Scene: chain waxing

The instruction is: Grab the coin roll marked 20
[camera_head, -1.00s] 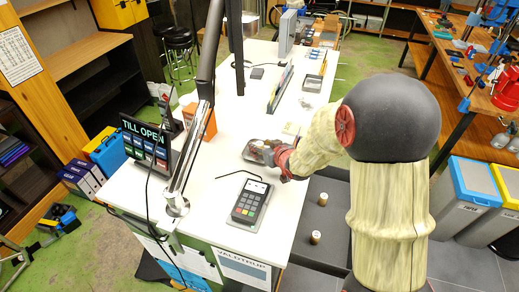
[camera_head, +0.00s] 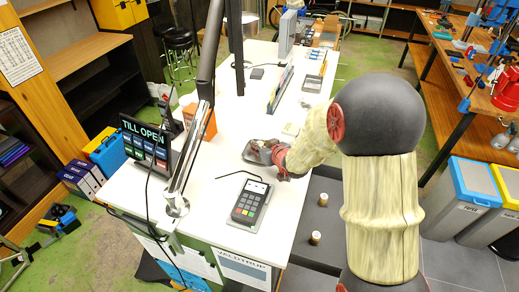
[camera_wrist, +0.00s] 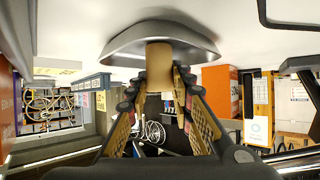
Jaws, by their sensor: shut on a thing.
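A brown paper-wrapped coin roll (camera_wrist: 159,56) stands between the fingertips of my gripper (camera_wrist: 160,82) in the wrist view. My gripper is shut on it, a finger on each side. No number is readable on the roll. The far end of the roll is at a grey shallow dish (camera_wrist: 200,42), which lies on the white counter; I cannot tell whether the roll still touches it. In the head view my gripper (camera_head: 272,150) is over the same dish (camera_head: 252,154), and the held roll is too small to make out.
Two short rolls (camera_head: 323,199) (camera_head: 315,237) stand on a dark grey surface below the counter's right edge. A card terminal (camera_head: 249,202) lies in front of my gripper. The till screen (camera_head: 145,140) and a pole (camera_head: 190,160) stand left.

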